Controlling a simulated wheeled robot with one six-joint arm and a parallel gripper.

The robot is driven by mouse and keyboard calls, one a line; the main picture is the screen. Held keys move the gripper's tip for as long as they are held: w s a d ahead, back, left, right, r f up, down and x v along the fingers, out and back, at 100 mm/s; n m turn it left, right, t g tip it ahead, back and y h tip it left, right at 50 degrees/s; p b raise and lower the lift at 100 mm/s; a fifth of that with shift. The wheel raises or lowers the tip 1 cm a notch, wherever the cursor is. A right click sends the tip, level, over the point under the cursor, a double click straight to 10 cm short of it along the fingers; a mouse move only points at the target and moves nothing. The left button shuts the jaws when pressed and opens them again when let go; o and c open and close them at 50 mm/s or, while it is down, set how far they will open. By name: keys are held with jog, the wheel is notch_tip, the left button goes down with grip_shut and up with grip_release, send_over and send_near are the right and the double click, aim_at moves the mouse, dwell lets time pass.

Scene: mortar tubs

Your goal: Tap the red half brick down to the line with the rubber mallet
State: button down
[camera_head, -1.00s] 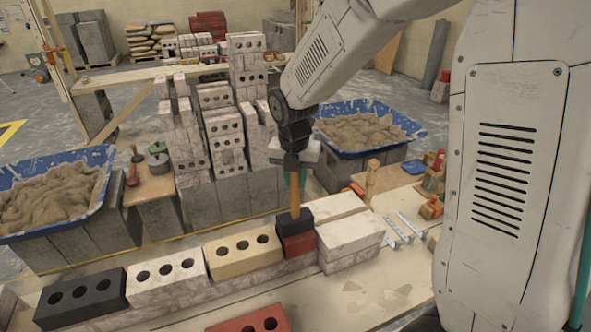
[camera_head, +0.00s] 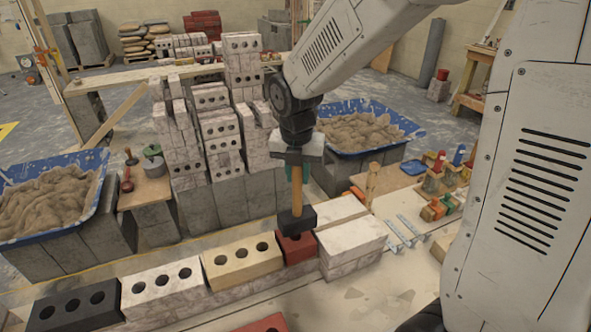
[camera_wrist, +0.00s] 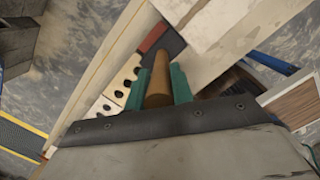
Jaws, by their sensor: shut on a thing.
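My gripper (camera_head: 298,172) is shut on the wooden handle of the rubber mallet (camera_head: 297,220), which hangs head down. The black mallet head is just above and slightly in front of the red half brick (camera_head: 296,248); I cannot tell whether they touch. The half brick sits in the front row between a cream brick (camera_head: 242,264) and a white block (camera_head: 352,244). In the wrist view the green fingers (camera_wrist: 158,88) hold the handle, and the dark head covers part of the red half brick (camera_wrist: 154,36). I cannot make out the line clearly.
Blue mortar tubs stand at left (camera_head: 52,200) and back right (camera_head: 366,130). A stacked brick wall (camera_head: 215,125) rises behind the row. A white brick (camera_head: 163,289) and a black brick (camera_head: 75,306) continue the row leftward. Metal clamps (camera_head: 405,229) lie at right.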

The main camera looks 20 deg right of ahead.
aim_at(295, 186)
jog(key=shift+a+f, duration=0.2)
notch_tip(295, 186, down, 3)
jog(key=shift+w+f, duration=0.1)
jog(key=shift+f, duration=0.05)
jog(key=shift+r, duration=2.2)
jog(key=shift+f, duration=0.1)
jog(key=shift+r, duration=2.5)
